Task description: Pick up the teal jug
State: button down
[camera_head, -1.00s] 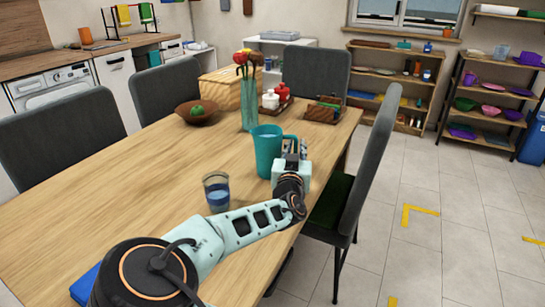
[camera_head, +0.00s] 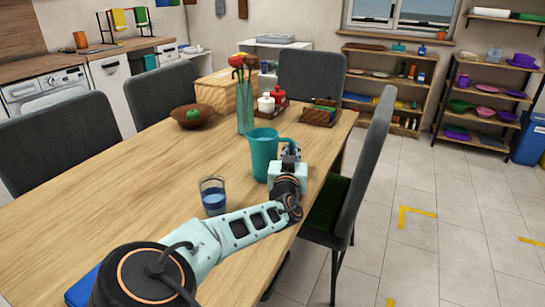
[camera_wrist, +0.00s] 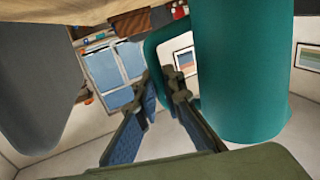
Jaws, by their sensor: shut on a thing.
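The teal jug (camera_head: 262,157) stands upright at the right side of the wooden table (camera_head: 150,190). I cannot tell whether its base touches the tabletop. My gripper (camera_head: 289,150) is at the jug's right side. In the wrist view the jug (camera_wrist: 240,70) fills the right of the picture, with its handle loop reaching to the left. My gripper's two fingers (camera_wrist: 163,92) are shut on the handle, which is partly hidden between them.
A glass of blue liquid (camera_head: 212,196) stands in front of the jug, near my arm. A tall vase with flowers (camera_head: 244,108), a condiment tray (camera_head: 280,106) and a wooden caddy (camera_head: 319,115) are behind it. A grey chair (camera_head: 366,165) stands close on the right.

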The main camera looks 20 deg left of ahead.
jog(key=shift+r, duration=0.3)
